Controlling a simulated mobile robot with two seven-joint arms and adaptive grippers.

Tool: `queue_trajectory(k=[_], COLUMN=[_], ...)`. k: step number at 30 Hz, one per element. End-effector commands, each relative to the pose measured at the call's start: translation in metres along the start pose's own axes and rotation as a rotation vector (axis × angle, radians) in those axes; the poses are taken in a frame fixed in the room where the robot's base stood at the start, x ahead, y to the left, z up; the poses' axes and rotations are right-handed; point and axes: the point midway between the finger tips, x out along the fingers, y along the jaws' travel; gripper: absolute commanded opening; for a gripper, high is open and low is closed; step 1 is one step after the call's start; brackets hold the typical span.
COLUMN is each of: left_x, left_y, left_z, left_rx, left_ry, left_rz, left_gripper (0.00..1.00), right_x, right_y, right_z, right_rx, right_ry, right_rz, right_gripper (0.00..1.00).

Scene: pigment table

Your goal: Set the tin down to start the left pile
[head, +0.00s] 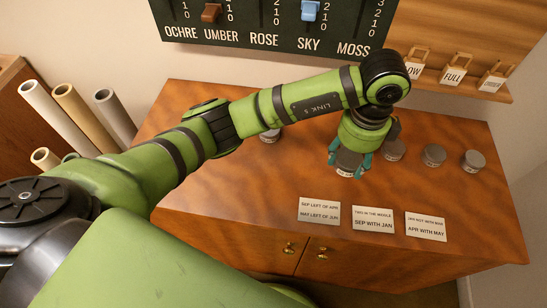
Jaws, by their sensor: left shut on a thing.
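My left gripper (350,160) is shut on a grey round tin (347,172), with teal fingers on either side of it. The tin is over the middle of the wooden cabinet top, behind the white cards. I cannot tell whether its base touches the wood, and its label is too small to read. Three similar grey tins stand in a row to the right: one close by (393,152), one further right (434,155) and one at the far right (473,161). Another tin (269,136) shows partly below my arm, at the left back. My right gripper is not in view.
Three cards lie near the cabinet's front edge: left (319,211), middle (373,219) and right (425,226). A dark slider board (275,22) hangs on the wall. A shelf with tags (453,72) is at the upper right. The cabinet top (240,205) is bare at front left.

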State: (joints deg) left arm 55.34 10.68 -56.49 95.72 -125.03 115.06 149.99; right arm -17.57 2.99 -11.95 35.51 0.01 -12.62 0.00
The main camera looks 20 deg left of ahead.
Motion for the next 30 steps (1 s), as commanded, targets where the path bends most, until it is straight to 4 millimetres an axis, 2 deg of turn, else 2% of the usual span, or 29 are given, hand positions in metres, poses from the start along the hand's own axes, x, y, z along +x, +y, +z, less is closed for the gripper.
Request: queue_trajectory(k=[2, 5, 12, 18, 24, 30], left_x=[-0.001, 0.008, 0.042, 0.061, 0.073, 0.101], left_y=[0.004, 0.007, 0.016, 0.021, 0.023, 0.023], left_z=[-0.004, 0.007, 0.061, 0.097, 0.108, 0.107], left_rx=[-0.003, -0.008, -0.010, -0.007, -0.004, -0.004], left_ry=[0.004, 0.004, 0.004, 0.002, 0.003, 0.004], left_rz=[0.000, 0.002, 0.004, 0.002, 0.000, 0.003], left_gripper=[0.23, 0.23, 0.23, 0.23, 0.23, 0.23], right_x=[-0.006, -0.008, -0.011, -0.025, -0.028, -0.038], right_y=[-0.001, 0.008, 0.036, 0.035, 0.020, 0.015], right_z=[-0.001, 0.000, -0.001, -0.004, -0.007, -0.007], right_rx=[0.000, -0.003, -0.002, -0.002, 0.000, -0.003], right_ry=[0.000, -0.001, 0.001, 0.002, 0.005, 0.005], right_rz=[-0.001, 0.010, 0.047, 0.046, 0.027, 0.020], right_gripper=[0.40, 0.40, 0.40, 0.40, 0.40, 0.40])
